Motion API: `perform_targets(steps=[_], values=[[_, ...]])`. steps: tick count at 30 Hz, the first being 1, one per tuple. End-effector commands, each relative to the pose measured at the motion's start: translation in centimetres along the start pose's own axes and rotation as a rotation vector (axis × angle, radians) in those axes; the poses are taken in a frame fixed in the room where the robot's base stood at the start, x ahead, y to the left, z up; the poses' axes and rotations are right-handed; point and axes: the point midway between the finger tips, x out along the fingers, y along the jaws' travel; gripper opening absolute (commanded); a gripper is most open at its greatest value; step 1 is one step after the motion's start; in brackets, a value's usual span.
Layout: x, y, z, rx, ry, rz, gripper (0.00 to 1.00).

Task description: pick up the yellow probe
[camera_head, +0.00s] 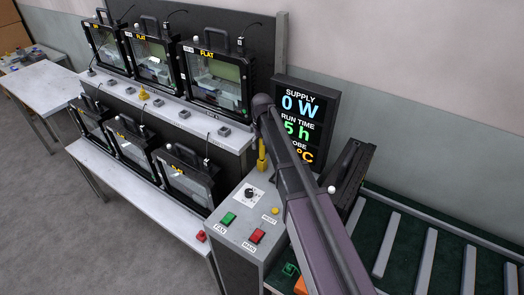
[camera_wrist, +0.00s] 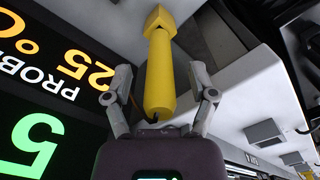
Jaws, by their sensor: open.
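The yellow probe (camera_wrist: 160,75) has a long round body and a wider block-shaped end. In the wrist view it lies between the two fingers of my gripper (camera_wrist: 161,84), with a visible gap on each side. My gripper is open, and its fingers do not appear to touch the probe. In the head view the probe (camera_head: 262,156) stands about upright at the back of the control console, beside the display. My arm passes close to it there, and my gripper cannot be made out in that view.
The black display (camera_head: 306,112) stands close beside the probe. The console (camera_head: 240,236) carries a knob, a green switch (camera_head: 228,219) and a red switch (camera_head: 257,236). A slatted green rack (camera_head: 427,250) lies at right.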

Motion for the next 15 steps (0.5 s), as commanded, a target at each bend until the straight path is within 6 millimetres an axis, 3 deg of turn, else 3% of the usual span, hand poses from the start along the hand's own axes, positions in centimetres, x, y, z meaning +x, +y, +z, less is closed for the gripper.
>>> perform_targets(steps=[6,13,15], values=[[0.00,0.00,0.00,0.000,0.000,0.000,0.70],[0.00,0.00,0.00,0.000,0.000,0.000,0.02],[0.01,0.00,0.00,0.000,0.000,0.000,0.00]])
